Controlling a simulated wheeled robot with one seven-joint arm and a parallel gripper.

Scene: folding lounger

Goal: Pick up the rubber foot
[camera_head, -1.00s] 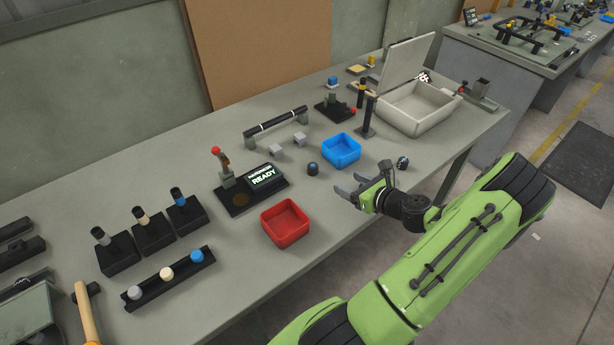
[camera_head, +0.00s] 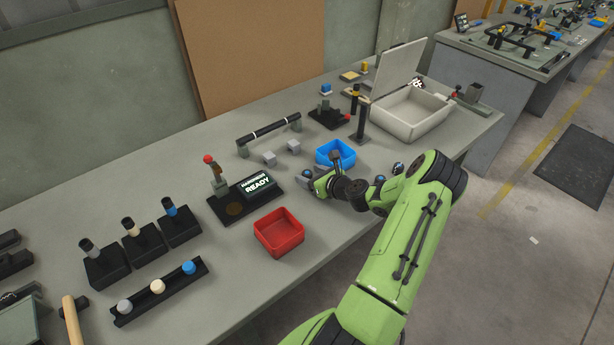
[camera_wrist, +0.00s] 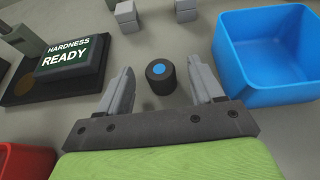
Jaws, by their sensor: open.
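A short black cylinder with a blue dot on top, which I take for the rubber foot (camera_wrist: 160,77), stands upright on the bench in the wrist view. My gripper (camera_wrist: 160,68) is open, with one finger to the left of the cylinder and one to the right. Gaps show on both sides, and neither finger visibly touches it. In the head view my gripper (camera_head: 312,173) is low over the bench, in front of the blue bin, and the cylinder is small and mostly hard to make out there.
The blue bin (camera_wrist: 265,55) is close to the right of my gripper. A red bin (camera_head: 279,234) and the hardness tester (camera_head: 245,198) with a READY screen are to the left. Two grey blocks (camera_head: 269,159) (camera_head: 293,147) lie behind. Another small dark round piece (camera_head: 397,168) is at the right.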

